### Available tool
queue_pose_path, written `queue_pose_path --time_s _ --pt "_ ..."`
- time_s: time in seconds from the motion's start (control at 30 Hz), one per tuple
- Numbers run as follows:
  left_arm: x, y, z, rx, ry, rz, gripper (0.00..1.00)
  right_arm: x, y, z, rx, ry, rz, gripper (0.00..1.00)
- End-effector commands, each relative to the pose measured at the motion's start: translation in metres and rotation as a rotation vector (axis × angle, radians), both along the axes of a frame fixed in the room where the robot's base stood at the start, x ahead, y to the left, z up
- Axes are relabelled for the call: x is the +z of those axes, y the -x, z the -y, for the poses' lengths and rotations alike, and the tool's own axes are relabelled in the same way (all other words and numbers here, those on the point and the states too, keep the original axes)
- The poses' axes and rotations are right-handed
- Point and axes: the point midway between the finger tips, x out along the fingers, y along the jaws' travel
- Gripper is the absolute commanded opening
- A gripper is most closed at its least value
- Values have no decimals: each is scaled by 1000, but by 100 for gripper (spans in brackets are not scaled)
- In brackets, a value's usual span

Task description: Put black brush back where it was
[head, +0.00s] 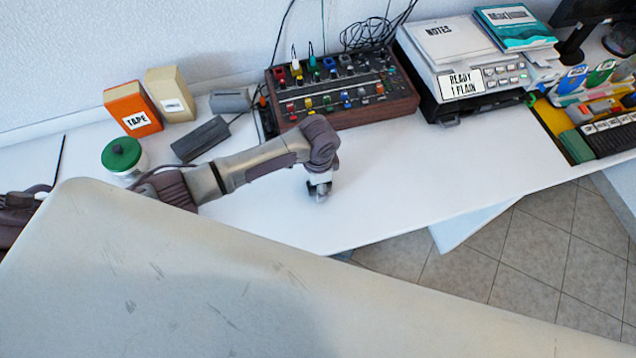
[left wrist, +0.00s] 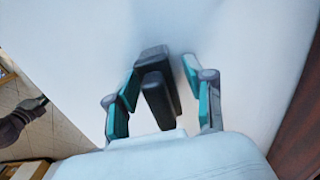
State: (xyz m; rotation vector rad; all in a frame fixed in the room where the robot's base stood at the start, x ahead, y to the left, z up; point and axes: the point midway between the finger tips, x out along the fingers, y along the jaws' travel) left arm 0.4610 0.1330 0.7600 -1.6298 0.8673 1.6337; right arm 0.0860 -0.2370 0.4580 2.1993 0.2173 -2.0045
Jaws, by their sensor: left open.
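The black brush (left wrist: 160,95) shows in the left wrist view as a dark, two-part block over the white tabletop, between the fingers of my left gripper (left wrist: 163,76). The fingers are apart, one on each side of it; whether either touches it is hard to tell. In the head view my left gripper (head: 320,192) points down at the white table (head: 420,185), in front of the mixer. The brush is hardly visible there, hidden by the gripper. A purple-grey part at the left wrist view's left edge may be my right gripper (left wrist: 32,110); its jaws are unclear.
The mixer (head: 345,115) with wooden sides stands behind my gripper. A dark grey block (head: 200,139), a green-lidded jar (head: 122,155) and an orange TAPE box (head: 133,108) stand left. A grey machine (head: 450,50) is right. The table's right-front area is clear.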

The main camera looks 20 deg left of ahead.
Motion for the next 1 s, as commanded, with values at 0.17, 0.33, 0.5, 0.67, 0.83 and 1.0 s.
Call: queue_pose_path --time_s 0.17,0.33,0.5,0.67,0.83,1.0 --pt "4 0 0 0 -1 1 53 1 0 0 0 0 0 0" --pt "27 -1 0 -2 2 4 53 1 0 0 0 0 0 0" --pt "65 -1 0 -2 2 5 53 1 0 -1 0 -1 0 0" --pt "97 -1 1 -2 2 4 53 0 0 -2 0 -2 0 0" --pt "117 -1 0 0 1 1 53 0 0 -4 0 -4 0 0" --pt "124 -1 0 0 0 0 53 0 0 -4 0 -5 0 0"
